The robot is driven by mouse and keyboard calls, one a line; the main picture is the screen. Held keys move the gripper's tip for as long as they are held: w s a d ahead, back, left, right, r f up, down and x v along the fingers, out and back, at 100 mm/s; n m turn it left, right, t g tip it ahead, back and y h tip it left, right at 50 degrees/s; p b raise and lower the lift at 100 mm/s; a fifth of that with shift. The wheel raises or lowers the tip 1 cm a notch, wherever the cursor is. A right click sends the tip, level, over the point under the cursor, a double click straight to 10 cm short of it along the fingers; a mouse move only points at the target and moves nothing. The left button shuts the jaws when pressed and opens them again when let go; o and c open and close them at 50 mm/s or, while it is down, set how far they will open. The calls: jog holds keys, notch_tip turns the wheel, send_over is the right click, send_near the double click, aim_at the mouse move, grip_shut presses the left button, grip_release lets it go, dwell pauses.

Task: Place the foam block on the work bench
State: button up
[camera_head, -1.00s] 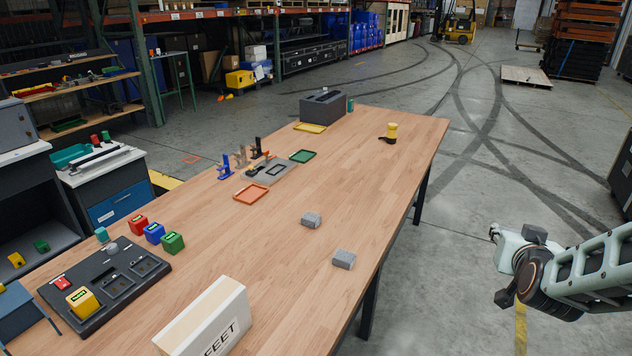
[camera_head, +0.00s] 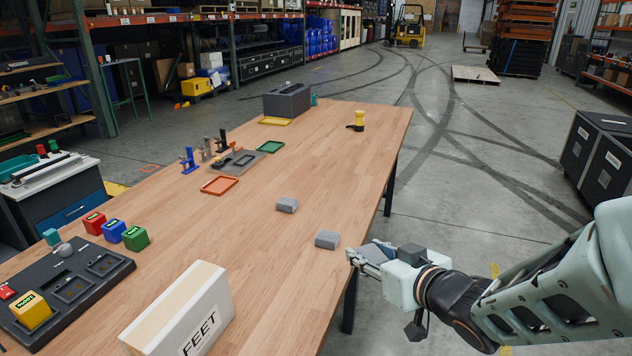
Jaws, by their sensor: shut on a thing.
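The work bench (camera_head: 255,245) is a long wood-topped table across the middle of the head view. My gripper (camera_head: 362,257) is at the bench's right edge, pointing left, near the front grey block. It is shut on a small grey piece, seemingly the foam block (camera_head: 378,249), mostly hidden by the fingers. Whether it touches the bench top I cannot tell. Two similar grey blocks lie on the bench, one (camera_head: 327,240) just left of my gripper and one (camera_head: 287,205) farther back.
A white box (camera_head: 180,315) marked FEET stands at the front. A dark tray (camera_head: 75,280) with coloured blocks is at the left. The bench's right middle is largely bare.

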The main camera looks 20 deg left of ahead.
jog(key=shift+a+f+p, duration=0.1)
jog(key=shift+a+p, duration=0.55)
jog(key=shift+p, duration=0.15)
jog(key=b, duration=1)
send_over(314, 278)
jog(key=f, duration=0.9)
jog(key=shift+s+d, duration=0.1)
jog(key=shift+d, duration=0.25)
jog(key=shift+w+a+f+b, duration=0.1)
jog(key=shift+a+f+b, duration=0.1)
jog(key=shift+f+b, duration=0.65)
jog(key=shift+w+a+f+b, duration=0.15)
jog(key=shift+f+b, duration=0.35)
jog(key=shift+f, duration=0.6)
jog(key=shift+s+f, duration=0.1)
jog(key=shift+f, duration=0.15)
jog(key=o, duration=0.7)
jog(key=shift+r, duration=0.2)
